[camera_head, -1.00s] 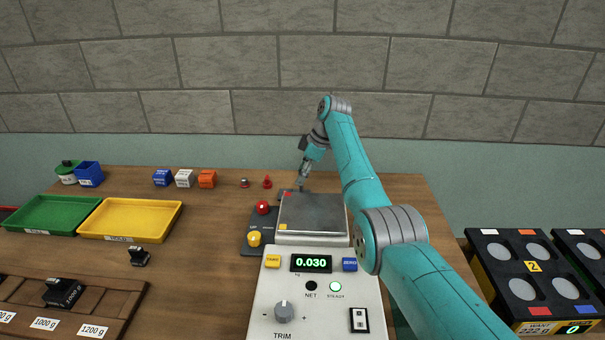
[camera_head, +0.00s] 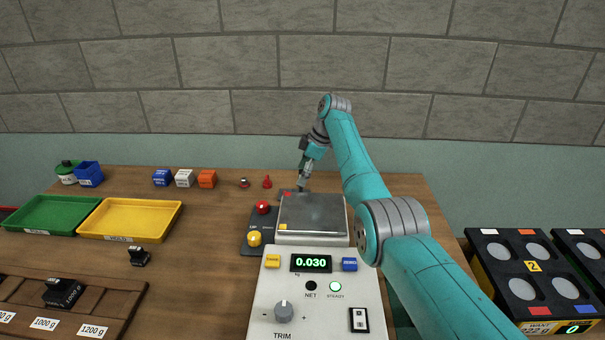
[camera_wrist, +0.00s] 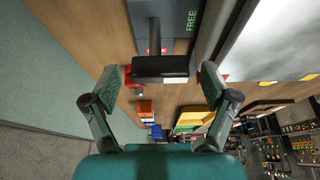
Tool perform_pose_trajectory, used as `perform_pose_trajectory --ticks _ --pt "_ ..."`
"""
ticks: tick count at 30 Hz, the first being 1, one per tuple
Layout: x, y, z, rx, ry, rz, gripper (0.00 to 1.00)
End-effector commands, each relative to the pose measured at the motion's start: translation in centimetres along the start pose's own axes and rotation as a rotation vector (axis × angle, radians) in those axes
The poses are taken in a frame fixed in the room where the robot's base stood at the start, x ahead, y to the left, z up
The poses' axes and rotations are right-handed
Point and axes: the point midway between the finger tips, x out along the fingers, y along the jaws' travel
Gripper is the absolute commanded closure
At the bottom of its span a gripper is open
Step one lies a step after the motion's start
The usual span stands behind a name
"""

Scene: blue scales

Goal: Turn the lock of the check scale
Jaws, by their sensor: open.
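The check scale (camera_head: 262,310) has a grey weighing pan (camera_head: 312,212) and a lit display (camera_head: 311,263) reading 0.030. The lock is a dark lever with a wide black bar (camera_wrist: 160,68) at its end, in the wrist view. It lies by a red LOCK label, partly hidden by the lever, and a green FREE label (camera_wrist: 192,20) is to the right. My gripper (camera_wrist: 160,80) is open, with one finger on either side of the black bar and gaps visible. In the head view my gripper (camera_head: 302,186) is at the pan's back left corner, where the lever is hard to see.
Small coloured blocks (camera_head: 184,178) line the back. Green (camera_head: 50,214) and yellow (camera_head: 130,219) trays lie left. A weight rack (camera_head: 110,310) is front left.

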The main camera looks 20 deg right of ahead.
Motion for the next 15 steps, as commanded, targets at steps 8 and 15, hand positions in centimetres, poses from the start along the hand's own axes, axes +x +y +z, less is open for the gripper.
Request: perform_pose_trajectory --ticks 8,15 --pt "-3.6 0.1 0.0 -0.001 0.001 0.005 0.15" --pt "-8.4 0.1 0.0 0.0 0.0 0.004 0.15"
